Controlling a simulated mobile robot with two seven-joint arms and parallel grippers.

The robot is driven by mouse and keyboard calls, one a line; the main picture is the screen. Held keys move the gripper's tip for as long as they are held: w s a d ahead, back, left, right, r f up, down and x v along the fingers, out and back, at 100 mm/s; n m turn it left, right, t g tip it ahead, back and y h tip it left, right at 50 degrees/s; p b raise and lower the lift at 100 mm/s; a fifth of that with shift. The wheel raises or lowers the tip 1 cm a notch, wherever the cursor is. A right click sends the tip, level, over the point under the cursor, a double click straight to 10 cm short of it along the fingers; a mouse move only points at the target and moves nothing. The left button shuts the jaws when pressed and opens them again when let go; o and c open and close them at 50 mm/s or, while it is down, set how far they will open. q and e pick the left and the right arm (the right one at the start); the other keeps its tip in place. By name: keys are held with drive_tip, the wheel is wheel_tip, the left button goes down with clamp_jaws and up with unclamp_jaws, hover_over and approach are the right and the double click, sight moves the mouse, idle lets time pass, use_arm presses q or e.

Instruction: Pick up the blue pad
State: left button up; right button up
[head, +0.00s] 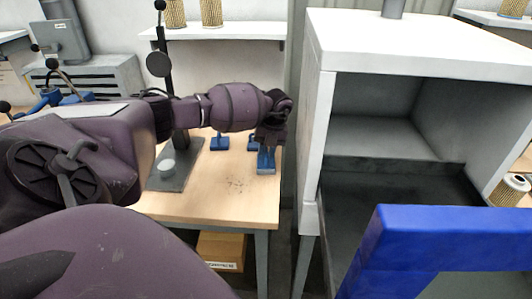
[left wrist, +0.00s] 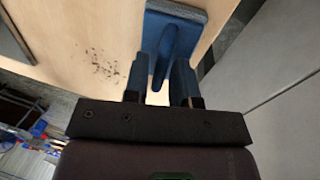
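A blue pad with an upright handle (head: 265,168) stands near the right edge of the wooden table, below my left gripper (head: 272,138). In the left wrist view its flat base (left wrist: 190,14) and rounded handle (left wrist: 172,45) show just beyond my left gripper (left wrist: 160,85). The two fingers are apart, one on each side of the handle's near end. I cannot tell whether they touch it. Two more blue handled pieces, one at left (head: 219,142) and one partly hidden by my arm (head: 253,143), stand farther back. My right gripper is not in view.
The table (head: 225,190) has dark specks and bare wood in front of the pad. A dark stand (head: 180,165) is at its left. A white open cabinet (head: 314,120) rises close on the right. A large blue frame (head: 440,225) fills the lower right.

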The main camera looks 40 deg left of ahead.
sight(266, 151)
use_arm(q)
drive_tip(key=shift+a+f, duration=0.1)
drive_tip(key=shift+f, duration=0.5)
clamp_jaws()
drive_tip(key=shift+r, duration=0.1)
wheel_tip(266, 151, up, 20)
drive_tip(key=p, duration=0.1)
